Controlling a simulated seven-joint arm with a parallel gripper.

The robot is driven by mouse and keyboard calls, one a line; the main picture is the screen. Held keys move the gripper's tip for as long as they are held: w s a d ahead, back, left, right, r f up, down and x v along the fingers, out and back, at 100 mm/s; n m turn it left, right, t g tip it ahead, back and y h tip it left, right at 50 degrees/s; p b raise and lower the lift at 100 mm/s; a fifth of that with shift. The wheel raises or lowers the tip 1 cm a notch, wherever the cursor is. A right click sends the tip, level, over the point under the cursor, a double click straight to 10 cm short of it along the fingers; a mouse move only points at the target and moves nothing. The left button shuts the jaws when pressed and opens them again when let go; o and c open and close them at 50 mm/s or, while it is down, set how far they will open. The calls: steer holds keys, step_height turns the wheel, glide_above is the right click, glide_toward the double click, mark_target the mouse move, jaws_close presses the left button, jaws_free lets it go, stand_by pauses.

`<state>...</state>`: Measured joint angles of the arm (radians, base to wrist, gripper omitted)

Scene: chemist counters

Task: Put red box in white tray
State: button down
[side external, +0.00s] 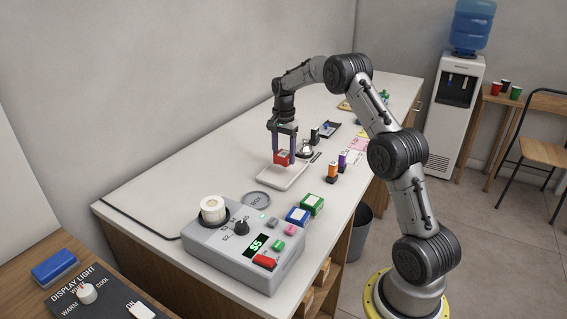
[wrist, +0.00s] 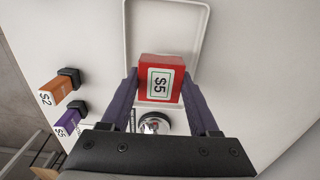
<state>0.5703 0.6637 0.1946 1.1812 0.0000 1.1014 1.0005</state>
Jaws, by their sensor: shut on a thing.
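The red box (side external: 283,158) is between the fingers of my gripper (side external: 283,152), which is shut on it. The white tray (side external: 271,183) lies on the counter under the red box in the side view. In the wrist view the rim of the white tray (wrist: 206,30) runs around and behind the box. The box appears held above the tray; the exact gap is hard to tell.
A grey register machine (side external: 240,247) stands in front, with blue (side external: 297,215) and green (side external: 312,204) boxes beside it. A silver bell (side external: 305,150) is close behind. The counter's left side is clear.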

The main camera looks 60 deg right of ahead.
mark_target(283, 163)
steer(key=shift+w+f, duration=0.1)
steer(key=shift+f, duration=1.55)
steer(key=shift+f, duration=0.1)
steer(key=shift+c, duration=0.7)
jaws_free()
